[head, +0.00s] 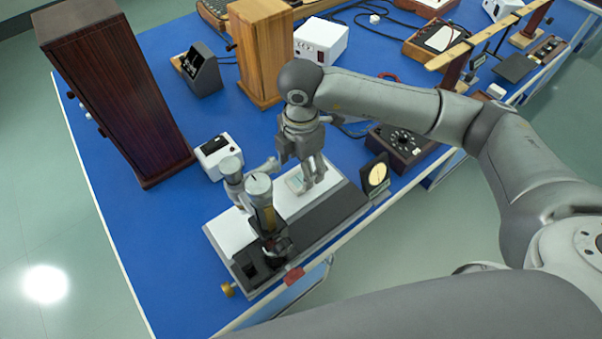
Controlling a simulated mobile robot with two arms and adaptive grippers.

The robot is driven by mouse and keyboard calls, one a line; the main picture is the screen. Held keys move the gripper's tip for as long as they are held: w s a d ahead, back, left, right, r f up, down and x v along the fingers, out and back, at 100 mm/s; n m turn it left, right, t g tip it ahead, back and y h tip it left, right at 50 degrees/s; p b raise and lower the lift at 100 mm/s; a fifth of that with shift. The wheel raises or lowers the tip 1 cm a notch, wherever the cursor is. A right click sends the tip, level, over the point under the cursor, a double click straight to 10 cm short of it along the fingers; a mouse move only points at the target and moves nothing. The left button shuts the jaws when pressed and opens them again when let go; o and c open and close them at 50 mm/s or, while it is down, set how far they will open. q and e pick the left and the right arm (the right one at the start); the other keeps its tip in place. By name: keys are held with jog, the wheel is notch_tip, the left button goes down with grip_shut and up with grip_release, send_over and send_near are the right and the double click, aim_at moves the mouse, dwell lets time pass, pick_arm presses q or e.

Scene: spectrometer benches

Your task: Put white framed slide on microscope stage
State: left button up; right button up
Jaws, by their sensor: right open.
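The microscope (262,205), with a brass and grey tube, stands on a long dark base at the near edge of the blue bench. Its stage is mostly hidden beneath the tube. A small pale framed slide (296,184) lies on the white surface to the right of the microscope; my gripper partly covers it. My right gripper (313,182) points down right beside and over the slide, with its fingers apart. I cannot tell whether a finger touches the slide. My left gripper is not in view.
A white box (217,155) stands behind the microscope. A tall dark wooden cabinet (118,95) stands at left. Blue bench (130,235) is clear at front left.

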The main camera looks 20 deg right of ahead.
aim_at(301, 178)
notch_tip(301, 178, up, 8)
jog(key=b, duration=0.1)
jog(key=shift+r, duration=0.15)
dwell(0.4)
